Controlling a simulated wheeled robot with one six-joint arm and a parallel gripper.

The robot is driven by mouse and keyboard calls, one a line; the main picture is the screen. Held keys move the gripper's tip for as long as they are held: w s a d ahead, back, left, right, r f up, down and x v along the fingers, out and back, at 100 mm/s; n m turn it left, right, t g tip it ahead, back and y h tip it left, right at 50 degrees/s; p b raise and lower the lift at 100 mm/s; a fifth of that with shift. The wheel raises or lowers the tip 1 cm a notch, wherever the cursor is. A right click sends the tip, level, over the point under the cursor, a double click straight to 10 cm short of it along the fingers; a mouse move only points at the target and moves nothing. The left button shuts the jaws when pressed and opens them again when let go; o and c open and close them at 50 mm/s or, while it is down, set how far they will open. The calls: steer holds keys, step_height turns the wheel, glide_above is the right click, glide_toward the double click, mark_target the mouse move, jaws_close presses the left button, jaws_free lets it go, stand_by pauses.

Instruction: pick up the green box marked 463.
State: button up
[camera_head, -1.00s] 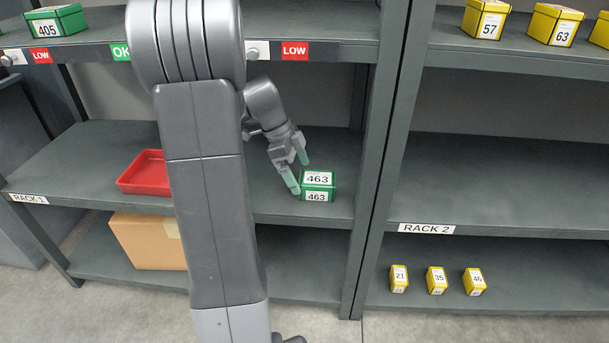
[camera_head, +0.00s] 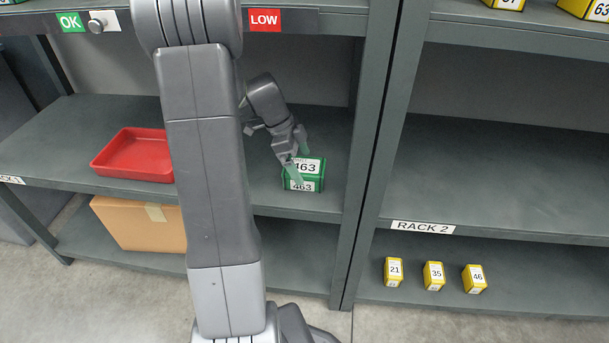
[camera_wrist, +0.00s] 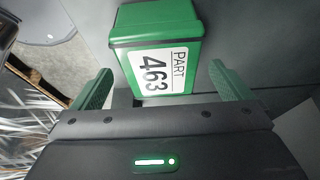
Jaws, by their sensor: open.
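The green box marked 463 (camera_head: 312,184) stands on the middle shelf of the left rack, near the right upright. White labels reading 463 show on its top and front. My gripper (camera_head: 297,162) is at the box, with its green fingers in front of and behind part of it in the head view. In the wrist view the box (camera_wrist: 158,52) lies ahead of the fingers and roughly between them. My gripper (camera_wrist: 160,90) is open and empty, with a gap on both sides of the box. I cannot tell whether a finger touches it.
A red tray (camera_head: 134,158) sits on the same shelf to the left. A cardboard box (camera_head: 135,226) is on the shelf below. The rack upright (camera_head: 372,170) stands close right of the green box. Small yellow boxes (camera_head: 434,275) stand low in rack 2.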

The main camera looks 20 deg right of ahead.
mark_target(303, 165)
steer(key=shift+b+x, duration=0.55)
steer(key=shift+x, duration=1.75)
steer(key=shift+d+f+b, duration=0.1)
steer(key=shift+f+b, duration=0.1)
steer(key=shift+b, duration=0.25)
steer(key=c, duration=1.2)
steer(key=shift+c, duration=1.1)
steer(key=shift+r, duration=0.15)
